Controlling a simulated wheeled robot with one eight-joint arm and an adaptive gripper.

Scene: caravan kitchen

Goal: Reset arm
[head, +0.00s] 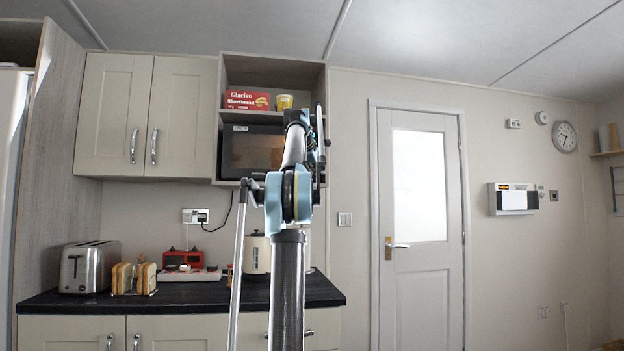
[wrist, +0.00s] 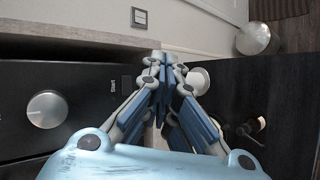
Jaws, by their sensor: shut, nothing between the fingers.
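My gripper (wrist: 160,62) shows in the wrist view with its blue and grey fingers drawn together at the tips. Nothing is held between them. In the head view my arm rises upright in the middle, in front of the microwave (head: 252,151), and its upper end is at the microwave's height. I cannot clearly make out the fingers there. In the wrist view a dark panel with a silver knob (wrist: 47,109) lies close on the left of the gripper.
A dark worktop (head: 180,296) holds a toaster (head: 88,267), bread slices in a rack (head: 133,278), a red radio (head: 183,259) and a cream kettle (head: 257,254) partly behind my arm. A red box (head: 247,100) and yellow cup (head: 284,102) sit above the microwave. A door (head: 419,285) stands right.

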